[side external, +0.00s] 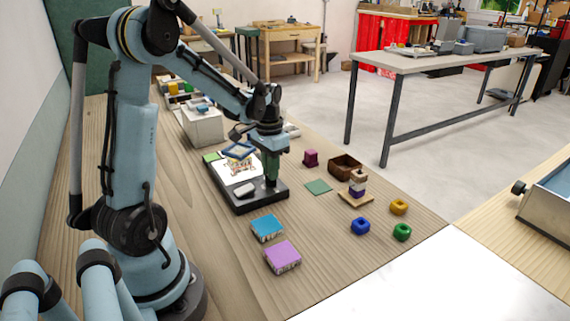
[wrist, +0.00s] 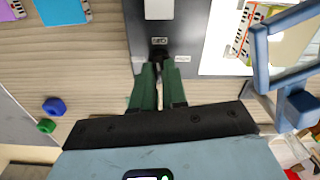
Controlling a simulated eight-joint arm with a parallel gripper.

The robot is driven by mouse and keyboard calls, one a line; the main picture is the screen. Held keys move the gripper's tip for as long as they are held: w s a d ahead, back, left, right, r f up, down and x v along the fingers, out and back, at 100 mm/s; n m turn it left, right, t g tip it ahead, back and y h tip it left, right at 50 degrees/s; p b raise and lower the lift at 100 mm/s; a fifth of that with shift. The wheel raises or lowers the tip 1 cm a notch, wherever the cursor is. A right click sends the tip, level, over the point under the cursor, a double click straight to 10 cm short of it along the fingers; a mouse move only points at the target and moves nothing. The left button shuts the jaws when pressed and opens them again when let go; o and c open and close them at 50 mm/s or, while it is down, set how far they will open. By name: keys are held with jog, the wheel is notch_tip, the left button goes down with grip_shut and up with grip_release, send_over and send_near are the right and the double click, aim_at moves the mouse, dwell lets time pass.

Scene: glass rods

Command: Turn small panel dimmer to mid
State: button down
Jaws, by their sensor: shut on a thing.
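The small panel (side external: 240,206) is a dark flat box with a bright white lit area, lying on the wooden bench below my arm. Its dark body also shows in the wrist view (wrist: 190,22). The dimmer (wrist: 158,51) is a small dark knob below a small marked label. My gripper (wrist: 159,80), with green fingers, points down and is shut on the dimmer; the fingers hide most of the knob and its pointer. In the side view my gripper (side external: 271,182) is at the panel's near right part. A pale block (side external: 244,189) sits on the panel beside it.
A blue-framed piece (side external: 238,151) stands over the lit area, close to my gripper. Blue (side external: 267,228) and purple (side external: 283,257) topped blocks lie in front. A green square (side external: 318,187), a brown box (side external: 345,165) and blue, green and yellow nut-like pieces (side external: 360,226) are to the right.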

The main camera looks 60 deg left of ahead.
jog(key=shift+m, duration=0.8)
jog(key=c, duration=1.2)
grip_release()
jog(key=shift+o, duration=0.2)
jog(key=shift+r, duration=0.1)
notch_tip(320, 180, up, 12)
